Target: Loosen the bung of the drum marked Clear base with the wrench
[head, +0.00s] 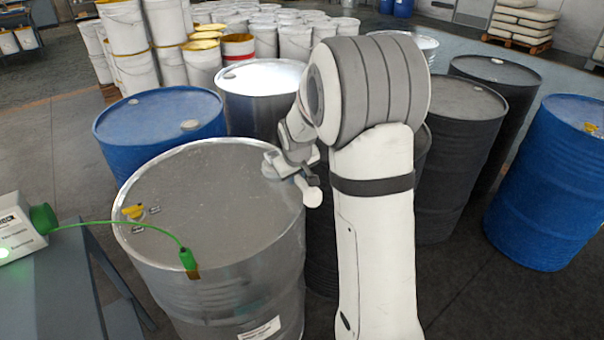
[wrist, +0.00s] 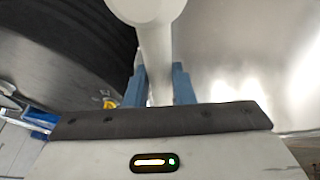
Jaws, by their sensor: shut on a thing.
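My gripper (wrist: 158,82) has blue fingers closed around the pale shaft of the wrench (wrist: 155,55), whose rounded end fills the top of the wrist view. In the head view, my gripper (head: 290,170) is over the right rim of the nearest drum, with the pale rounded end of the wrench (head: 312,197) beside it. That steel drum (head: 215,185) carries a yellow fitting (head: 133,211) at its left edge, away from my gripper. Its side label (head: 260,329) is too small to read, so I cannot tell whether it is Clear base. Whether the wrench touches a bung is hidden.
A green clamp (head: 187,258) grips the near rim, its cable running to a white box (head: 18,230) on the left. A blue drum (head: 160,118), another steel drum (head: 262,78) and dark drums (head: 455,150) stand close behind and right. Another blue drum (head: 550,185) stands far right.

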